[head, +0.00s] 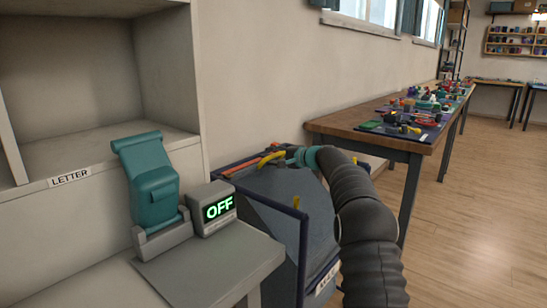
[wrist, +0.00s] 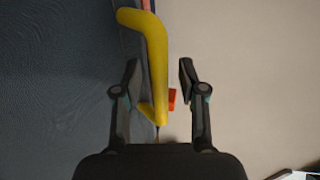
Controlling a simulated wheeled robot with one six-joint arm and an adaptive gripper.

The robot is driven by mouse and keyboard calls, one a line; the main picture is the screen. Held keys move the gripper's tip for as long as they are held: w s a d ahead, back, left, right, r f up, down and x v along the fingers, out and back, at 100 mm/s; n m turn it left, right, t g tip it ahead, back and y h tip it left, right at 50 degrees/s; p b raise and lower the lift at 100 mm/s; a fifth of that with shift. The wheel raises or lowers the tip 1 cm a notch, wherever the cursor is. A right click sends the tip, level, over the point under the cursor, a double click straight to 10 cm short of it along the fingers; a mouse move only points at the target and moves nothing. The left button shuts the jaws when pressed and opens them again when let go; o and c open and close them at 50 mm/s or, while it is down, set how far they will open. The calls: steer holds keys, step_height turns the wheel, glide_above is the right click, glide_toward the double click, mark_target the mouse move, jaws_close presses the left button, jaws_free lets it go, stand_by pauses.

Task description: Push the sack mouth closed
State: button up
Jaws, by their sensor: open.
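A dark blue-grey sack (head: 278,198) hangs in a navy frame beside the grey counter in the head view. Its dark fabric (wrist: 55,95) fills the left of the wrist view. Orange and red parts (head: 243,165) show along its far top edge; how far the mouth is open I cannot tell. My gripper (wrist: 159,75) is open, one dark finger on each side of a bent yellow piece (wrist: 157,60). The fingers look apart from it. In the head view my arm reaches over the sack's far top edge, and the fingers are hard to make out.
A navy rail (head: 270,199) borders the sack's near side. A grey counter (head: 215,262) with a teal device (head: 153,185) and an OFF display (head: 217,208) stands at left. A cluttered wooden table (head: 375,140) runs along the wall. The floor at right is clear.

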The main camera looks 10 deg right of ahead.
steer(key=v, duration=1.1)
steer(key=shift+s+d, duration=0.2)
steer(key=s+a+r+n+g+h, duration=0.15)
steer(key=s+a, duration=0.25)
steer(key=s, duration=0.9)
steer(key=s+a+n+g+h, duration=0.3)
steer(key=s+a, duration=0.1)
steer(key=s, duration=0.9)
steer(key=s+d+f+n+h, duration=0.1)
steer(key=s+d+f+h, duration=0.1)
steer(key=s, duration=0.7)
steer(key=s+d+f+n+h, duration=0.2)
steer(key=s+f, duration=0.3)
steer(key=s, duration=0.5)
steer(key=s+d+f+n+h, duration=0.1)
steer(key=s+f, duration=0.3)
steer(key=s, duration=0.6)
steer(key=shift+d+f+n+g+h, duration=0.2)
steer(key=shift+d+n+g+h, duration=0.25)
steer(key=shift+h, duration=0.3)
